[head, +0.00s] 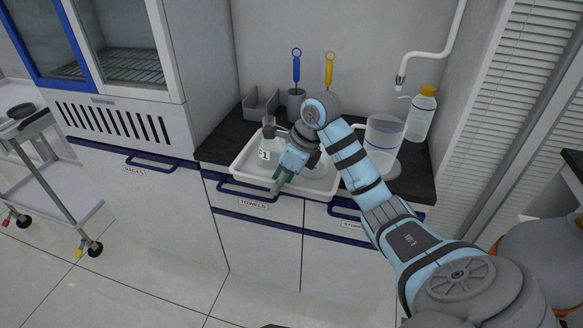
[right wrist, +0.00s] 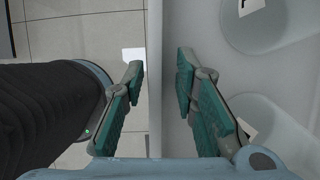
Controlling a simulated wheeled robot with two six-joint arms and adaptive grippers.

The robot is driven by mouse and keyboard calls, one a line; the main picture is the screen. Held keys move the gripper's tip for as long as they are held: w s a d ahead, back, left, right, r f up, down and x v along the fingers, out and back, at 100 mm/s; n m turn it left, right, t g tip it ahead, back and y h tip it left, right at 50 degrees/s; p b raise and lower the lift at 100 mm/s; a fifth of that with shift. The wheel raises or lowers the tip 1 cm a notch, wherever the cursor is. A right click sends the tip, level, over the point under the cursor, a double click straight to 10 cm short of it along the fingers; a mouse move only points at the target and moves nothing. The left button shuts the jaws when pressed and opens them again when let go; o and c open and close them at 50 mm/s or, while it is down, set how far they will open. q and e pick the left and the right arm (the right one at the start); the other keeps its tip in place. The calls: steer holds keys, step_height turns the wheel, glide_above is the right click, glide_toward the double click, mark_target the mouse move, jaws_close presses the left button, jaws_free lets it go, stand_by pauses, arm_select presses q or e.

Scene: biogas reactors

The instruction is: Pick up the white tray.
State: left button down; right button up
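The white tray (head: 240,168) lies on the black counter near its front edge. My right gripper (head: 283,177) is at the tray's front rim, pointing down. In the right wrist view, the teal fingers of my right gripper (right wrist: 160,68) stand apart, one on each side of the tray's rim (right wrist: 155,25). Gaps show between the rim and both fingers, so the gripper is open and straddles the rim. My arm hides part of the tray's right side. My left gripper is in neither view.
A clear beaker (head: 384,134) and a yellow-capped bottle (head: 423,113) stand right of the tray. A grey holder (head: 262,103) and a cup (head: 296,104) with a blue-handled tool stand behind. Pale round items with white labels are inside the tray. Drawers lie below the counter.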

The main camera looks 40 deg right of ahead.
steer(key=shift+r, duration=0.1)
jaws_close()
